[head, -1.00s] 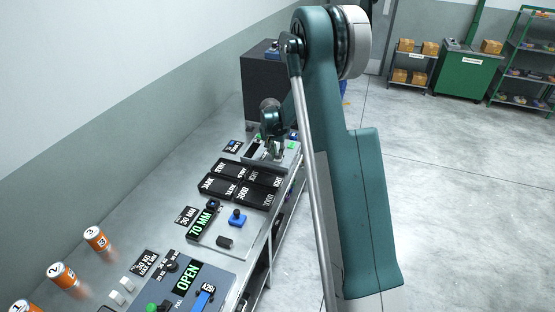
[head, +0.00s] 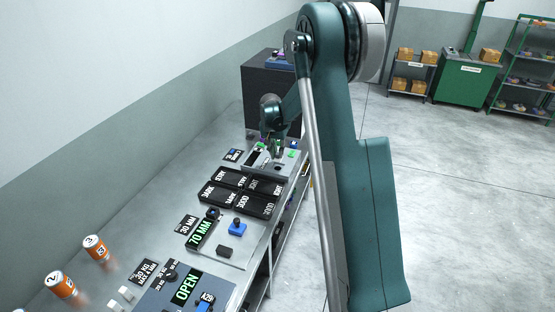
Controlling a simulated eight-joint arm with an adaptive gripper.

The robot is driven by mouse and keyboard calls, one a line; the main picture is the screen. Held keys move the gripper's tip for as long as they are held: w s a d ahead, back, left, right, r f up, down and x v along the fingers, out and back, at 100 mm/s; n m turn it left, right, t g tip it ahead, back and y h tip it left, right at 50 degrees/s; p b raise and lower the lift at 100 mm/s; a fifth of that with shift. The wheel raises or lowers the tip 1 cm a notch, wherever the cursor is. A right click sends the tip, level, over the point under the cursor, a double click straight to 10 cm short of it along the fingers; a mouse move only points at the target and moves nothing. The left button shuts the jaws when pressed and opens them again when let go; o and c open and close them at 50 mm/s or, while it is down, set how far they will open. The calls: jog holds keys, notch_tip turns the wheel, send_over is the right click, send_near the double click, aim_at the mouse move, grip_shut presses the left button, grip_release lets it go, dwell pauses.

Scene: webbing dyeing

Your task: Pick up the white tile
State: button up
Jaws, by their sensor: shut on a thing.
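My gripper (head: 276,150) is at the far end of the bench, just above a light grey panel (head: 254,165) with a green button (head: 292,153). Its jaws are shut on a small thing. The fingers and my arm hide most of it, and it is too small for me to tell its colour or shape. I cannot pick out a white tile for certain. Two small white blocks (head: 126,293) stand at the near end of the bench, far from my gripper.
A black rack of labelled blocks (head: 208,194) lies in front of the panel. Nearer are a 70 MM display (head: 200,234), a blue knob (head: 237,227), an OPEN display (head: 187,286) and orange cans (head: 95,248). A dark box (head: 268,95) stands behind.

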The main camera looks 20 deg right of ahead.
aim_at(277, 154)
jog(key=shift+r, duration=2.15)
